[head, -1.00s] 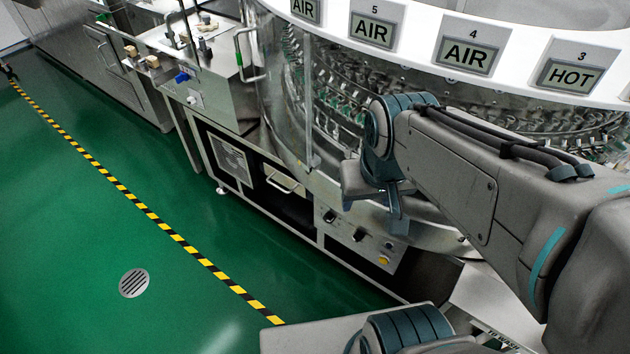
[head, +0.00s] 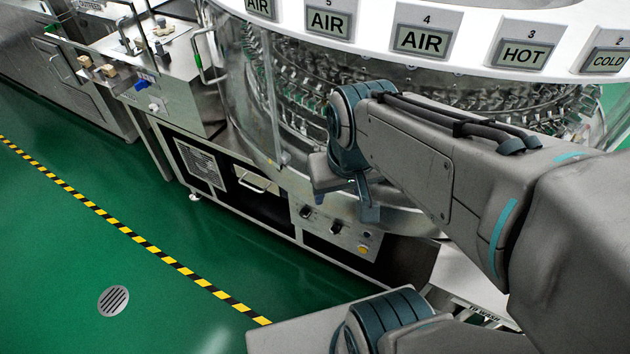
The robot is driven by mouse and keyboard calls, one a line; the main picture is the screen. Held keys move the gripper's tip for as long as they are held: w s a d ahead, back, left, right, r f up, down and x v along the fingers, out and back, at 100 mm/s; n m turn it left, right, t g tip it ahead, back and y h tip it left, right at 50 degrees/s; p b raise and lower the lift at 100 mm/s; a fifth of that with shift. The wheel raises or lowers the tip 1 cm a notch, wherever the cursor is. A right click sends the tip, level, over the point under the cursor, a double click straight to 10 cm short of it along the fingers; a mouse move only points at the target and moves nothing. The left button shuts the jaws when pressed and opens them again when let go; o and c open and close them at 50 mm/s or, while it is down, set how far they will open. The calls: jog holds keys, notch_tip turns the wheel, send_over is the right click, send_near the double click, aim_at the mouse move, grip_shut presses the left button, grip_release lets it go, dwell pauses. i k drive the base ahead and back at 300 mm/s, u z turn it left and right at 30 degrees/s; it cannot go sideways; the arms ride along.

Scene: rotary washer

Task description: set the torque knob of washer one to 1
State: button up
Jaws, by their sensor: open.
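The washer is a large round machine with a white upper rim (head: 455,45) and a clear curved wall. Low on its front, a metal control panel (head: 320,232) carries dark knobs, among them a left knob (head: 306,212) and a middle knob (head: 335,229), plus a yellow button (head: 363,249). Labels and knob settings are too small to read, so I cannot tell which is the torque knob. My gripper (head: 345,190) is at the arm's end, above the panel in the picture and seemingly apart from it. It is open and empty as far as I see; its fingers are partly hidden.
Rim displays read AIR, HOT (head: 524,54) and COLD. A metal side table (head: 180,95) with fittings and a green handle stands left of the washer. The green floor is clear at left, with a yellow-black stripe (head: 140,240) and a round drain (head: 113,301).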

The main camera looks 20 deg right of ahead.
aim_at(304, 214)
jog(key=z, duration=0.05)
jog(key=k, duration=0.45)
jog(key=u, duration=0.9)
jog(key=i, duration=0.7)
jog(key=z, duration=1.15)
